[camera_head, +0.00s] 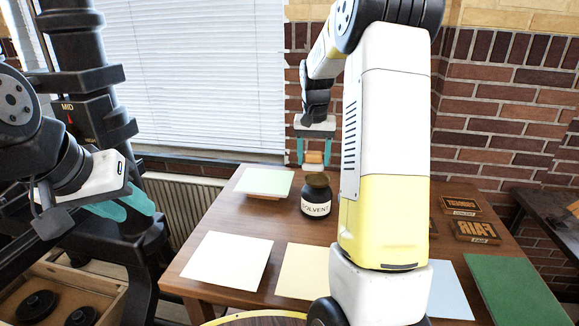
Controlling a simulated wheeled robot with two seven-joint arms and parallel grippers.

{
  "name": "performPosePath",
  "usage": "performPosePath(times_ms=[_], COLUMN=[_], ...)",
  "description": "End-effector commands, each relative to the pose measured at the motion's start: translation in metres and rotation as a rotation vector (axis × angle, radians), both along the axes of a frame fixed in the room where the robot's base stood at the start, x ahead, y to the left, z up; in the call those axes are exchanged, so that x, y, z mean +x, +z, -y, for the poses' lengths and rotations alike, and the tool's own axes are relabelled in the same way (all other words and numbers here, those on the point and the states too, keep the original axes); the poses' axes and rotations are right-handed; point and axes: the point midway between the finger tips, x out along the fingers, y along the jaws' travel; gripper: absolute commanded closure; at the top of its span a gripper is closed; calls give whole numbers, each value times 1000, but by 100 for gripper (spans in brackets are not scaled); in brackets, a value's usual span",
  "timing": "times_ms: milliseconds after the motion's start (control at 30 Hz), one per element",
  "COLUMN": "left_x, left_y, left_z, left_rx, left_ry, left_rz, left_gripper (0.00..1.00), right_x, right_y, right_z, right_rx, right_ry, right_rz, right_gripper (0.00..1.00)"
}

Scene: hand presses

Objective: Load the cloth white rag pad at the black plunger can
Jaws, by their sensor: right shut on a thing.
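The black plunger can (315,199), with a white label reading SOLVENT, stands upright on the wooden table. My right gripper (314,154) is above the can, teal fingers pointing down. It is shut on a small tan and whitish piece (314,158), which looks like the rag pad. The piece is just above the can's round top; I cannot tell whether they touch. My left gripper (138,210) is at the left, away from the table items, with its teal fingers apart and nothing seen between them.
White (228,259), cream (300,272), pale blue (450,292) and pale green (265,181) sheets lie on the table. Lettered wooden blocks (475,231) are at the right, near a dark green board (512,290). A black press (82,60) stands at the left. My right arm hides the table's middle.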

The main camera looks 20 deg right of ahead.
Motion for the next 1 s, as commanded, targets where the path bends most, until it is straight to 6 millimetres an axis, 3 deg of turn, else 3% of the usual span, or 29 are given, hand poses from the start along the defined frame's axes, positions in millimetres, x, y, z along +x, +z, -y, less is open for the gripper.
performPosePath(times_ms=[100,267,700,1000], left_x=[7,12,12,12], left_y=[0,0,0,0], left_z=[3,5,5,5], left_rx=[1,0,0,0], left_ry=[3,5,5,5], left_rz=[0,0,0,0], left_gripper=[64,64,64,64], right_x=[9,13,13,13], right_y=[14,18,-24,-38], right_z=[16,22,23,23], right_rx=[1,3,3,3], right_ry=[-40,-59,-59,-59], right_rz=[2,-1,-3,-1], right_gripper=[74,74,74,74])
